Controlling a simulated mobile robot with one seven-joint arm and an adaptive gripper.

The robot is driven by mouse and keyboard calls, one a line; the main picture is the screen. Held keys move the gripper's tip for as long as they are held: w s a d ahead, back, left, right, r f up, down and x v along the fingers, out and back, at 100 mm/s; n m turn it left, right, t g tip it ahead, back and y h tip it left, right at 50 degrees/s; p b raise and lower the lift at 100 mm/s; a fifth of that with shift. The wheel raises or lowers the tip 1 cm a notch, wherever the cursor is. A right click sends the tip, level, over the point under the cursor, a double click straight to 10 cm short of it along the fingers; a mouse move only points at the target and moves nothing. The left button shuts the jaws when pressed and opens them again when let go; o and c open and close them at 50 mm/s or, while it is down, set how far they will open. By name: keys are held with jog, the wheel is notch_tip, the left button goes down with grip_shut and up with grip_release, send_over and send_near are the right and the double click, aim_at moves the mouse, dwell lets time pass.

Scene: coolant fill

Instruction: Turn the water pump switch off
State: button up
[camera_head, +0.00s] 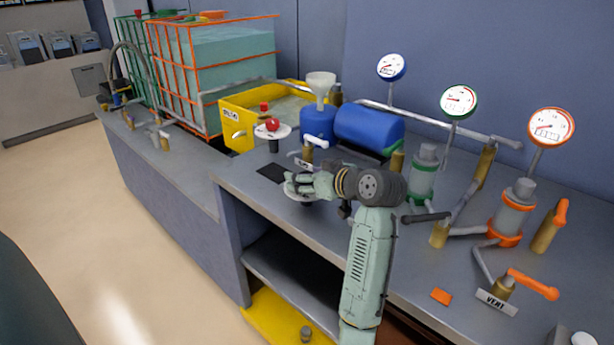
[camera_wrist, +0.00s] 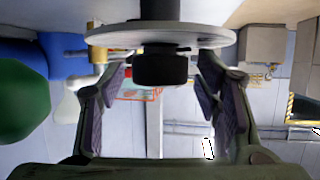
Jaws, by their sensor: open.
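A round white disc (camera_wrist: 108,38) with a dark knob (camera_wrist: 160,70) spans the top of the wrist view. I take it for the water pump switch, though no label on it is readable. My gripper (camera_wrist: 162,75) is open, with one finger on each side of the knob. I cannot tell whether the fingers touch it. In the head view my gripper (camera_head: 291,184) is over the counter's front part, and it hides most of a pale disc (camera_head: 298,196). A second pale disc (camera_head: 283,131) with a red knob (camera_head: 272,124) stands farther back.
A yellow bin (camera_head: 236,105), a blue tank (camera_head: 368,128) and a white funnel (camera_head: 320,82) stand behind my gripper. Gauges, pipes and an orange-handled valve (camera_head: 534,285) fill the counter's right side. The floor (camera_head: 90,220) at left is clear.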

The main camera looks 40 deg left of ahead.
jog(key=v, duration=1.2)
jog(key=shift+f, duration=0.1)
